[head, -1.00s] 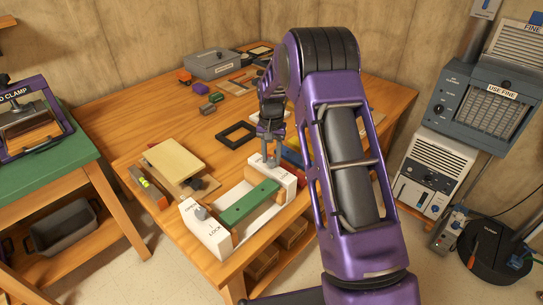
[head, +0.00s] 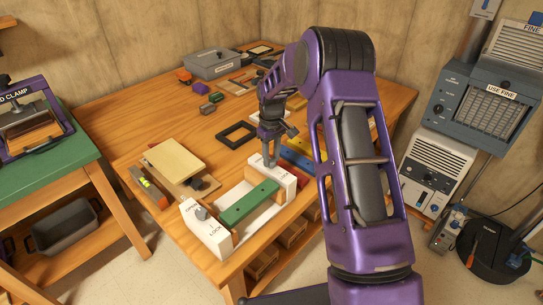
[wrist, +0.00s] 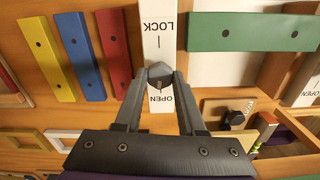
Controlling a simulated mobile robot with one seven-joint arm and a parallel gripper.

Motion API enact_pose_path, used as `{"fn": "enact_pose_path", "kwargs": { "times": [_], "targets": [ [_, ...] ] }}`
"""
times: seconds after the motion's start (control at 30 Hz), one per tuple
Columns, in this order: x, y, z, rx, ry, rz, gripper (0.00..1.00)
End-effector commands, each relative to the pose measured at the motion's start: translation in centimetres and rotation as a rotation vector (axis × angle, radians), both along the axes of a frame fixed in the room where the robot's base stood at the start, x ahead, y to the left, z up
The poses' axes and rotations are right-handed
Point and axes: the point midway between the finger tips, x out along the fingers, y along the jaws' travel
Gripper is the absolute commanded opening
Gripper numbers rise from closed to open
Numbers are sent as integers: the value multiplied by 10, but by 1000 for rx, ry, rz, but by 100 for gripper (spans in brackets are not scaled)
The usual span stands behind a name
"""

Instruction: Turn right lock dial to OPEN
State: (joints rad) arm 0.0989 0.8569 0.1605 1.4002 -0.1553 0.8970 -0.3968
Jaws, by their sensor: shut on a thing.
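The right lock is a white block (head: 287,186) at the right end of a green bar (head: 247,202). My gripper (head: 270,163) reaches down onto it from above. In the wrist view my gripper (wrist: 160,92) is shut on the grey dial (wrist: 160,72), one finger on each side. The block's LOCK label shows above the dial and its OPEN label below it. A small pale mark on the dial appears on the OPEN side. The left lock (head: 206,232) has its own grey dial (head: 201,213) at the bar's other end.
Yellow (wrist: 50,55), blue (wrist: 80,55) and red (wrist: 113,45) bars lie beside the right lock. A black frame (head: 237,135) and a tan block (head: 174,160) are on the wooden bench (head: 150,120). A green-topped table (head: 75,160) stands at left.

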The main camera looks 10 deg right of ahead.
Motion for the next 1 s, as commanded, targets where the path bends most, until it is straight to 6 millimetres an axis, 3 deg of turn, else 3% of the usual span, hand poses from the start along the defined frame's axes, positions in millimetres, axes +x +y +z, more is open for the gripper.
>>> {"fn": "enact_pose_path", "kwargs": {
  "times": [0.37,0.83,0.87,1.0],
  "targets": [
    [0,0,0,0,-1,131,0],
    [0,0,0,0,-1,145,0],
    [0,0,0,0,-1,145,41],
    [0,0,0,0,-1,144,66]
  ]
}}
